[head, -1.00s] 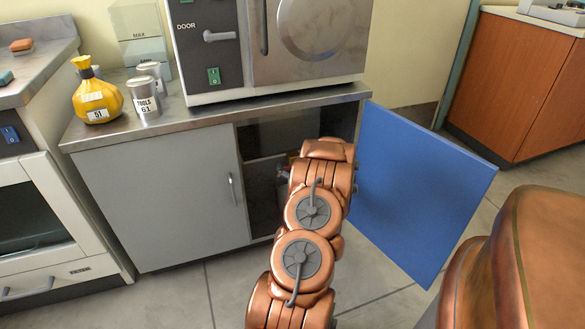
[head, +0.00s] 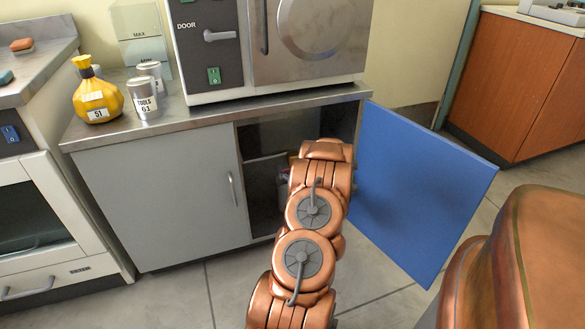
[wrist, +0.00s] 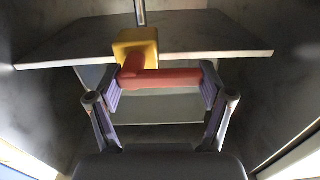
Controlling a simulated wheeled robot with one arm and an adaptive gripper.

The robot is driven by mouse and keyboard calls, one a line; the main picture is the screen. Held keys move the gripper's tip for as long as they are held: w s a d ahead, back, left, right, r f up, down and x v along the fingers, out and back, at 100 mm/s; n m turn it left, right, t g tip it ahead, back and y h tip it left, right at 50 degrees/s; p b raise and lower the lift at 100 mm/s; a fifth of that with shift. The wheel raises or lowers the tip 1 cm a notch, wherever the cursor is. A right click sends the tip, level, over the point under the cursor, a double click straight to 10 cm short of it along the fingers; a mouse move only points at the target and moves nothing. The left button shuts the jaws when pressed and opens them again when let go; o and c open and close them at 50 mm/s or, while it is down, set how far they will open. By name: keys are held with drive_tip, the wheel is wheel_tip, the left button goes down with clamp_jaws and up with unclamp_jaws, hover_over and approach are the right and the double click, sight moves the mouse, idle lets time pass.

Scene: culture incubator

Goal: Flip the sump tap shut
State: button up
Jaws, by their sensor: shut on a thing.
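The sump tap shows in the wrist view inside the cabinet, with a yellow body (wrist: 136,44) under a grey pipe and a red lever (wrist: 172,77). The lever lies crosswise, running left to right in the picture, below the yellow body. My gripper (wrist: 161,85) has its two fingers at the two ends of the lever and is shut on it. In the head view my copper arm reaches into the open cabinet and hides the tap and most of the gripper.
A shelf (wrist: 215,50) crosses the cabinet behind the tap, with dark walls close on both sides. The blue door (head: 420,190) stands open at right; the grey door (head: 160,200) is closed at left. The incubator (head: 300,50) stands on top.

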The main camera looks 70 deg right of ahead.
idle(0.3)
drive_tip(key=o, duration=1.1)
drive_tip(key=shift+c, duration=0.2)
drive_tip(key=v, duration=1.2)
